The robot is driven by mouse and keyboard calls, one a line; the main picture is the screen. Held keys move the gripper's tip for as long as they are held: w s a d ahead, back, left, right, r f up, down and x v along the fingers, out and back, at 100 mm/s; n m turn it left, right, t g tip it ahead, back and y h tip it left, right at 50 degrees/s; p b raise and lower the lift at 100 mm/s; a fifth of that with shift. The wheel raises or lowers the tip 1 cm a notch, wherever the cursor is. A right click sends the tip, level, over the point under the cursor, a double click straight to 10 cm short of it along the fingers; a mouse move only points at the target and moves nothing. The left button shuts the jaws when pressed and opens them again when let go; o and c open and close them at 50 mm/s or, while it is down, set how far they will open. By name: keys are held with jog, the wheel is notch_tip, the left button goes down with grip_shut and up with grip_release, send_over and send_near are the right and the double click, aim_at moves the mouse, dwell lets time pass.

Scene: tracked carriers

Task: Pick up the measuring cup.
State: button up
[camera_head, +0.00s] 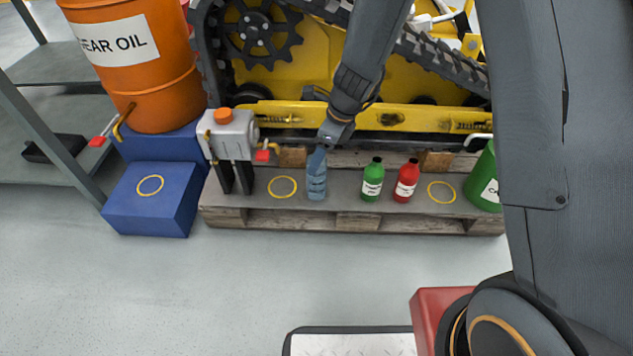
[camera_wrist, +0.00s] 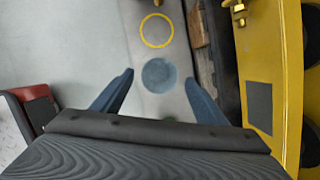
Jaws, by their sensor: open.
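The measuring cup (camera_head: 316,188) is a small blue, see-through vessel standing upright on the wooden pallet, between a yellow ring and the green bottle. In the wrist view its round blue-grey shape (camera_wrist: 159,75) lies between my fingertips. My gripper (camera_wrist: 159,77) is open, with one blue finger on each side of the cup. In the head view my gripper (camera_head: 318,157) points down at the cup from above and overlaps its top. I cannot tell how far down the fingers reach or whether they touch it.
A green bottle (camera_head: 372,180) and a red bottle (camera_head: 406,181) stand just right of the cup. A grey dispenser (camera_head: 231,137) stands left, beyond the bare yellow ring (camera_head: 282,187). The yellow tracked machine (camera_head: 300,108) rises behind. A green can (camera_head: 485,180) stands at the pallet's right end.

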aim_at(316, 178)
jog(key=b+x, duration=0.2)
jog(key=x, duration=0.2)
jog(key=shift+a+b, duration=0.1)
jog(key=shift+b, duration=0.2)
jog(key=c, duration=1.5)
jog(key=shift+o, duration=0.2)
